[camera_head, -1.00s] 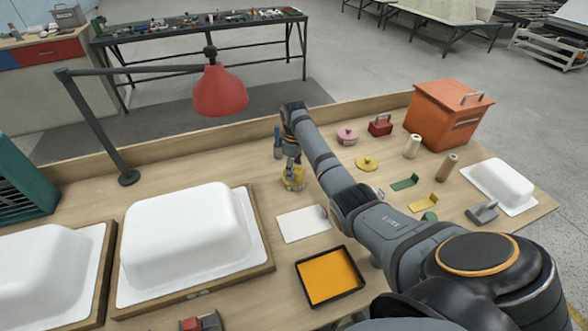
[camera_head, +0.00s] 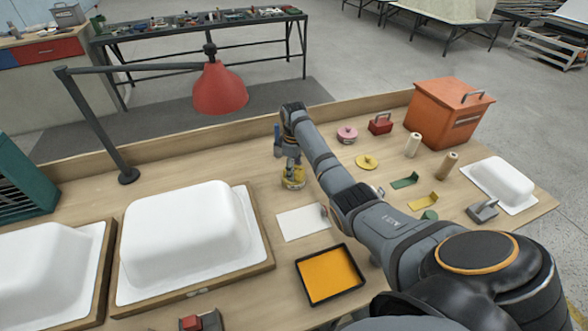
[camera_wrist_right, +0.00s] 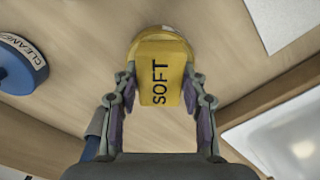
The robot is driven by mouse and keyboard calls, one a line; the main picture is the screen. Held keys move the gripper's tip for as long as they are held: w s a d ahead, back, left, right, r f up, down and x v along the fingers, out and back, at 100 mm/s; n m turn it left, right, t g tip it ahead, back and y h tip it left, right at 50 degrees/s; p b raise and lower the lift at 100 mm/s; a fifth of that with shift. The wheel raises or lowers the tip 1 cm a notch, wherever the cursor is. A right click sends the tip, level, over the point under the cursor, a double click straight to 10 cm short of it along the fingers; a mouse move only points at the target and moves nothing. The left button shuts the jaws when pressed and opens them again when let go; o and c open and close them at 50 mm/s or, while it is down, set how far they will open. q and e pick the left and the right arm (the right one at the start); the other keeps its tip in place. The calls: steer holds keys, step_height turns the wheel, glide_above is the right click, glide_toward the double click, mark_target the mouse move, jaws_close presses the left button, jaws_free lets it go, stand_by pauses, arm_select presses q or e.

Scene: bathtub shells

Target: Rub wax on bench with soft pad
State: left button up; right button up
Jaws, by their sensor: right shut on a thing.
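The soft pad is yellow with the word SOFT on its handle block (camera_wrist_right: 160,72). My right gripper (camera_wrist_right: 160,90) is shut on this block, one finger on each side. In the head view the soft pad (camera_head: 293,178) is low at the bench surface (camera_head: 240,180), below my right gripper (camera_head: 292,165). I cannot tell whether the pad's underside touches the wood. No wax can be made out on the wood. My left gripper is not in view.
A white sheet (camera_head: 303,222) and a black tray with an orange inside (camera_head: 330,274) lie nearby. A white tub shell (camera_head: 188,235) stands to the left. A blue round pad (camera_wrist_right: 14,68) is close by in the wrist view. A red lamp (camera_head: 220,90) hangs over the back.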

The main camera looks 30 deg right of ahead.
steer(key=shift+s+f+p, duration=0.1)
steer(key=shift+f+p, duration=0.05)
steer(key=shift+p, duration=0.35)
stand_by(1.6)
step_height(320, 180, up, 7)
steer(key=p, duration=0.8)
steer(key=shift+r, duration=0.2)
steer(key=shift+f, duration=0.1)
